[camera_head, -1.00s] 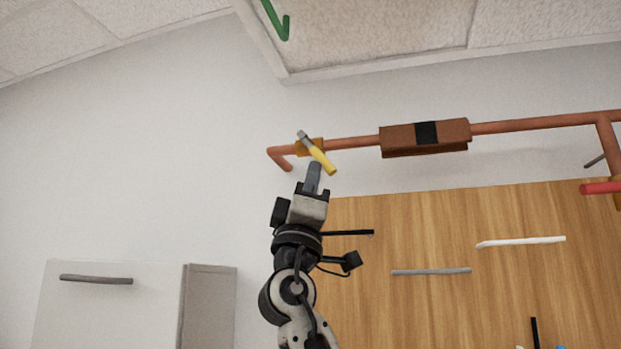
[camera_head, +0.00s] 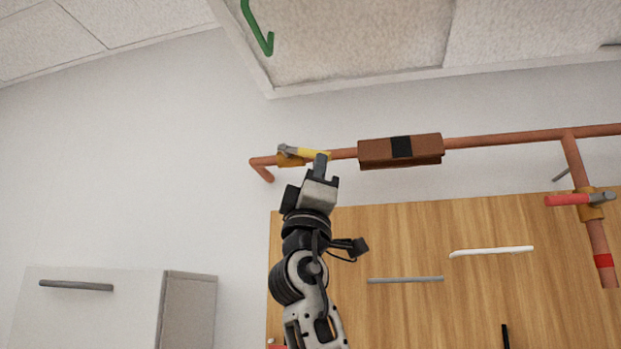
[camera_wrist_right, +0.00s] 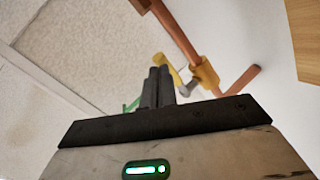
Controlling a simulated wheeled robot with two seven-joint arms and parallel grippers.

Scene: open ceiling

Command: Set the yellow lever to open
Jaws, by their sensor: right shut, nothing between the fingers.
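The yellow lever (camera_head: 311,154) is on an orange valve body (camera_head: 290,160) near the left end of the copper pipe. It lies nearly along the pipe, its grip pointing right. My right gripper (camera_head: 320,165) is shut and empty, with its fingertips at the grip's right end; whether they touch it I cannot tell. In the right wrist view, the closed fingers (camera_wrist_right: 157,85) stand beside the yellow lever (camera_wrist_right: 173,72), which they partly hide. My left gripper is not in view.
A brown box with a black band (camera_head: 400,150) sits on the pipe to the right. A red lever (camera_head: 567,200) is on the pipe at far right. Wood cabinets (camera_head: 420,230) lie below, a white cabinet (camera_head: 90,310) at lower left. A green hook (camera_head: 258,30) hangs above.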

